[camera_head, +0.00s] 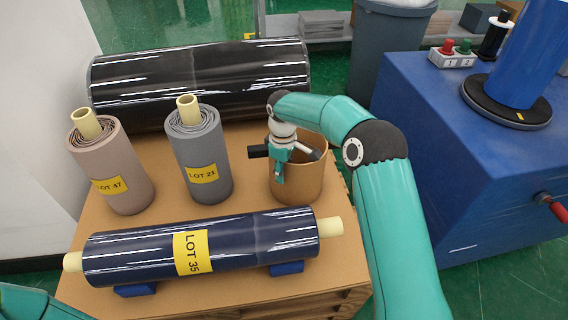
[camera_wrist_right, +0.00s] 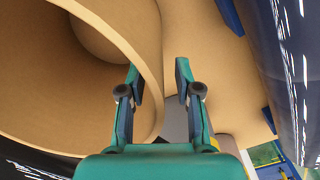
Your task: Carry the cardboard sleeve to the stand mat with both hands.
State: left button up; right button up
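The cardboard sleeve (camera_head: 302,187) is a brown, open-topped tube standing upright on the brown table at its right side. In the right wrist view the sleeve (camera_wrist_right: 151,45) shows its wide mouth and curved rim. My right gripper (camera_head: 279,172) is at the sleeve's rim, pointing down. In the wrist view its fingers (camera_wrist_right: 157,75) are apart, one on the inner side of the wall and one on the outer side, with gaps visible. I cannot make out a stand mat. My left gripper is out of view; only a bit of my left arm shows at the bottom left.
A grey roll (camera_head: 203,160) and a pinkish roll (camera_head: 122,170) stand left of the sleeve. A navy roll (camera_head: 140,252) lies in front on blue cradles, and a black roll (camera_head: 200,80) lies behind. A blue bench (camera_head: 455,160) stands to the right.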

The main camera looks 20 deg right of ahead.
jog(key=shift+f, duration=0.3)
jog(key=shift+c, duration=0.3)
grip_shut()
